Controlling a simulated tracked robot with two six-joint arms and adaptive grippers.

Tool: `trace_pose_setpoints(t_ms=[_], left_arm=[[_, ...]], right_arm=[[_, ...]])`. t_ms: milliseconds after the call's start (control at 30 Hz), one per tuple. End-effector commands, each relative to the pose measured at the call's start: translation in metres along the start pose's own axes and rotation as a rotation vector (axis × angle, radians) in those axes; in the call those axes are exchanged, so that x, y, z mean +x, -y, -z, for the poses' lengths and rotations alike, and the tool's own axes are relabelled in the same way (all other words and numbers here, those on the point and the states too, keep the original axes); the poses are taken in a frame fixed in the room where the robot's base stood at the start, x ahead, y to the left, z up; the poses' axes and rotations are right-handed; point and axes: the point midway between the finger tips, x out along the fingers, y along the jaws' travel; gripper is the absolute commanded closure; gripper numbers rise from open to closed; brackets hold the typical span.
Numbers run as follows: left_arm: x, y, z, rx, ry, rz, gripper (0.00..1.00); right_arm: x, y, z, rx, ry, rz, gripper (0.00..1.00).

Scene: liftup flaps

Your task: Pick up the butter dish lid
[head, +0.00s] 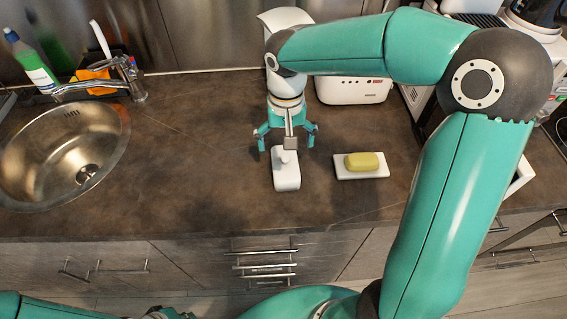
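The white butter dish lid (287,178) sits on the brown counter, with its raised handle towards the top. The white butter dish base (346,174) lies to its right, apart from it, with a yellow block of butter (362,161) on it. My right gripper (287,137) reaches in from the back and points down at the lid. Its teal fingers are spread wide on either side of the lid's far end and handle. I cannot tell whether any part of it touches the lid.
A round steel sink (62,155) with a tap (135,82) is on the left, with a green-white bottle (35,65) behind it. A white toaster-like appliance (352,90) stands behind the dish. The counter between sink and lid is clear.

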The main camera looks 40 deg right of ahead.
Motion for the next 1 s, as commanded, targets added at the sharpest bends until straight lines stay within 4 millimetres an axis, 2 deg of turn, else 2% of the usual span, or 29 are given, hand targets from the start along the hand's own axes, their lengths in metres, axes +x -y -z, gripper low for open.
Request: trace_pose_setpoints(t_ms=[33, 133, 467, 700, 833, 1000], left_arm=[[-0.001, 0.000, 0.000, 0.000, 0.000, 0.000, 1.00], [-0.001, 0.000, 0.000, 0.000, 0.000, 0.000, 1.00], [-0.005, -0.002, 0.000, 0.000, -0.001, 0.000, 1.00], [-0.013, -0.005, 0.000, 0.000, -0.001, 0.000, 1.00], [-0.014, -0.005, 0.000, 0.000, -0.001, 0.000, 1.00], [-0.013, -0.005, 0.000, 0.000, 0.000, 0.000, 1.00]], right_arm=[[0.011, -0.001, -0.001, 0.000, 0.005, -0.003, 0.02], [0.027, 0.000, -0.001, -0.002, 0.004, -0.002, 0.02], [0.050, 0.000, 0.002, -0.001, 0.002, -0.001, 0.02], [0.083, 0.000, 0.009, -0.001, 0.004, -0.002, 0.02], [0.093, 0.000, 0.009, -0.001, 0.001, 0.000, 0.02], [0.094, 0.000, 0.009, -0.001, 0.000, 0.001, 0.02]])
